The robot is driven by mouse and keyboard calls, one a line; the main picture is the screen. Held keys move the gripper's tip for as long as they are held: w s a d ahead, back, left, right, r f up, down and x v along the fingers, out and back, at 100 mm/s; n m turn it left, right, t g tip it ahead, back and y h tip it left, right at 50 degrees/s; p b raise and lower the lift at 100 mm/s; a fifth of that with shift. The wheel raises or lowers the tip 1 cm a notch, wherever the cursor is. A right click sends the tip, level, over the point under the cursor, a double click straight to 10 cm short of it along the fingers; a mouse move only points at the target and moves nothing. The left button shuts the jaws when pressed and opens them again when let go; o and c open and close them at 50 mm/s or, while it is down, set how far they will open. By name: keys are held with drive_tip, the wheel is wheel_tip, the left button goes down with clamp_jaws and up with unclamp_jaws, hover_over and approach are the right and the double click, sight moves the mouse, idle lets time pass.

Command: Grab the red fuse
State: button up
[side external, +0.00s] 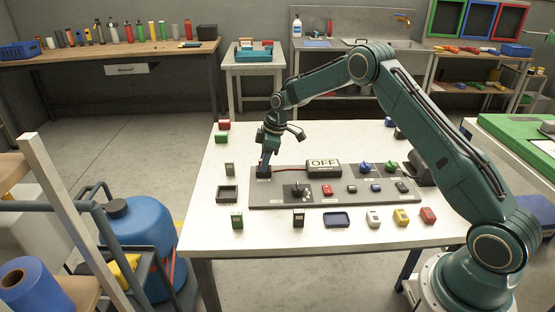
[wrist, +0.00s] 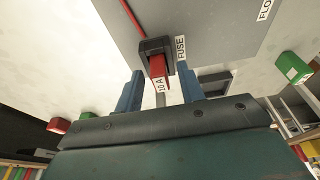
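The red fuse (wrist: 158,66) stands in a black holder (wrist: 151,46) at the edge of the grey panel (wrist: 205,25), beside the label "FUSE". A tag reading "10 A" shows below its red part. My gripper (wrist: 160,76) has its two blue fingers on either side of the fuse, with gaps visible on both sides. It is open. In the side external view, my gripper (side external: 264,164) points down at the left end of the panel (side external: 290,203), and hides the fuse there.
A red wire (side external: 290,169) runs from the holder area towards the "OFF" display (side external: 324,169). The table's left front area is mostly clear.

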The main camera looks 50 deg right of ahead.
clamp_jaws()
drive_tip(key=shift+r, duration=0.15)
wheel_tip(320, 180, up, 20)
idle(0.7)
idle(0.5)
